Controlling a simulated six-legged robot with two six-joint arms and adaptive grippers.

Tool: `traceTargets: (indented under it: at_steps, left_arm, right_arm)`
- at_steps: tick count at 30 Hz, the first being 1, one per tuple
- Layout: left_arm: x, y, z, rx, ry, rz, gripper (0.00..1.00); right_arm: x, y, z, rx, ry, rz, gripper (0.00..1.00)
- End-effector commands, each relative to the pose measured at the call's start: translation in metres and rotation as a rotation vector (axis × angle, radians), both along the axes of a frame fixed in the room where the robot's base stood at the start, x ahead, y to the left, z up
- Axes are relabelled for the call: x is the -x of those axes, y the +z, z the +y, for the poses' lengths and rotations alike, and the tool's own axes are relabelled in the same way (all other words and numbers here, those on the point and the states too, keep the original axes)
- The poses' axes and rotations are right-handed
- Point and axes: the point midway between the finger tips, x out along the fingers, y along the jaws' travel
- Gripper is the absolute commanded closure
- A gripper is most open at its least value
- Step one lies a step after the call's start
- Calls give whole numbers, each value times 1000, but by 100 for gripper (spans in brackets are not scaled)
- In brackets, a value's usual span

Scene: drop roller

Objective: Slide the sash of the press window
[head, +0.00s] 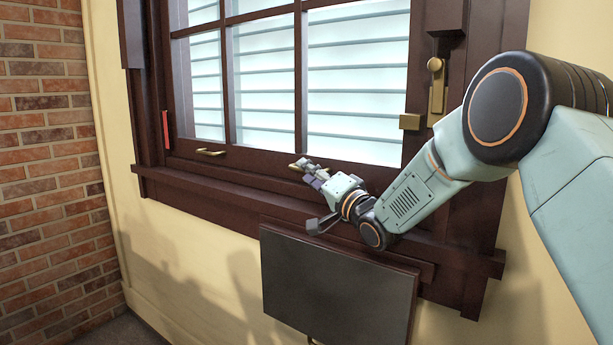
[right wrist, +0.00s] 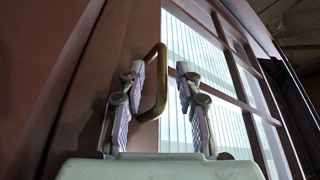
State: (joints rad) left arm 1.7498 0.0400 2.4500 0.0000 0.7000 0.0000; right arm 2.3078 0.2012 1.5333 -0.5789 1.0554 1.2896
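The press window's dark wooden sash (head: 255,160) has glass panes and two brass handles on its bottom rail. The left handle (head: 210,152) is free. My right gripper (head: 309,169) is at the right handle (head: 296,166), partly covering it. In the right wrist view, my right gripper (right wrist: 160,75) has its two fingers apart. The brass handle (right wrist: 162,85) shows between them, closer to the left finger and partly behind it. I cannot tell whether a finger touches it. The sash's lower edge appears level with the sill. My left gripper is out of view.
A brass latch plate with a knob (head: 436,85) and a brass block (head: 410,121) sit on the right of the frame. A red strip (head: 165,130) marks the left jamb. The sill (head: 215,190) juts out above a dark panel (head: 335,285). A brick wall (head: 50,150) stands left.

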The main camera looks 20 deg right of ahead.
Motion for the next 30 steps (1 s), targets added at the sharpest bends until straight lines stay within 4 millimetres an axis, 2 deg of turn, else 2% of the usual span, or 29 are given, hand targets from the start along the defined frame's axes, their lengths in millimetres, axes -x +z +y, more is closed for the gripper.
traceTargets:
  at_steps: [6,14,26,30]
  left_arm:
    - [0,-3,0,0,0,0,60]
    - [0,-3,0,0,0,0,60]
    - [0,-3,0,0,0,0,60]
    - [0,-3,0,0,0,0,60]
  right_arm:
    - [-13,3,4,0,1,-2,66]
    - [-16,4,4,-2,0,-2,66]
    - [-16,4,4,-1,0,-2,99]
    - [-16,4,4,-1,0,-2,100]
